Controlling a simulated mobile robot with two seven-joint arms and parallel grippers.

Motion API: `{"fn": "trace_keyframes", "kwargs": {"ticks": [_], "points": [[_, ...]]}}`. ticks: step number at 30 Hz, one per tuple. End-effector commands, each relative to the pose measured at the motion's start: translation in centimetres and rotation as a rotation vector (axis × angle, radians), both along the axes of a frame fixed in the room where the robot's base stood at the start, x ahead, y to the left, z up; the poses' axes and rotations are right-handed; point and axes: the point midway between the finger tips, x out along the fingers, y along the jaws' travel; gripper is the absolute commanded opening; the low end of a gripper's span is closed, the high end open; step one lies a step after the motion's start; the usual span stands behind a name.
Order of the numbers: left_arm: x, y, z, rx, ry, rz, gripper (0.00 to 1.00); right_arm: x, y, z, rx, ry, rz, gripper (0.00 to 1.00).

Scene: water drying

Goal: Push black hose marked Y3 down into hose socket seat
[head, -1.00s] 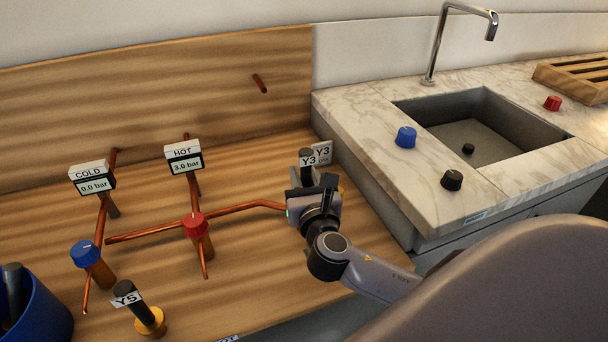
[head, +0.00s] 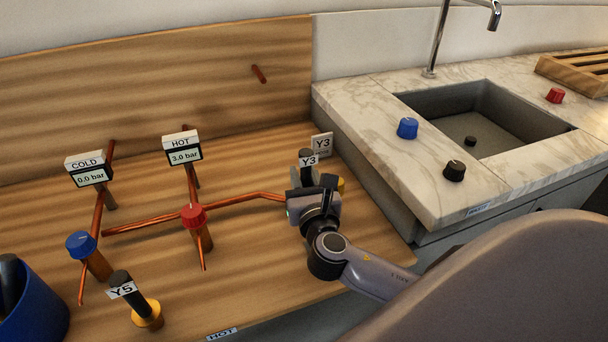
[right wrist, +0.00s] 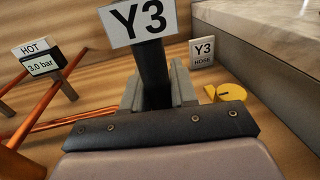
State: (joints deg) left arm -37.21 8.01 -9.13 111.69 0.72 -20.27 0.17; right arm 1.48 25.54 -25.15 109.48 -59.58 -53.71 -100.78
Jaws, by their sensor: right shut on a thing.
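The black hose marked Y3 (head: 306,157) stands roughly upright in my right gripper (head: 304,180). In the right wrist view the black hose (right wrist: 154,72) runs down between the two grey fingers, which are shut on it. Its white Y3 label (right wrist: 138,20) shows near the top. The hose's lower end and the socket seat under it are hidden by my gripper. A yellow part (right wrist: 225,92) shows beside the fingers, and a Y3 HOSE sign (head: 322,144) stands just behind. My left gripper is not in view.
Copper pipes (head: 150,223) with the red knob (head: 193,216) and blue knob (head: 81,244) lie to the left. A Y5 hose (head: 121,285) stands in a yellow seat at front left. The marble counter (head: 372,110) with a sink rises close on the right.

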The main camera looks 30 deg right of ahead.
Motion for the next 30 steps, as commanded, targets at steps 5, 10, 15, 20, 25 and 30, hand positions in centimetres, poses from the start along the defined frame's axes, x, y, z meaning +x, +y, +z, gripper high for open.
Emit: {"fn": "trace_keyframes", "kwargs": {"ticks": [5,10,15,20,25,30], "points": [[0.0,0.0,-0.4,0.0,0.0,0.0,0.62,0.0,0.0,-0.5,0.0,0.0,0.0,0.0],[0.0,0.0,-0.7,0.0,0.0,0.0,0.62,0.0,0.0,-1.0,0.0,0.0,0.0,0.0],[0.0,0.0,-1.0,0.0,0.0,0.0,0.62,0.0,0.0,-1.4,0.0,0.0,0.0,0.0],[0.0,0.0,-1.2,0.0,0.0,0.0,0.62,0.0,0.0,-1.8,-0.001,0.0,0.0,0.0],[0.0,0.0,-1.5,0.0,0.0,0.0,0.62,0.0,0.0,-2.2,-0.001,0.0,0.0,0.0],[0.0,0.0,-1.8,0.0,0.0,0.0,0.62,0.0,0.0,-2.6,0.0,0.0,0.0,0.0]]}}
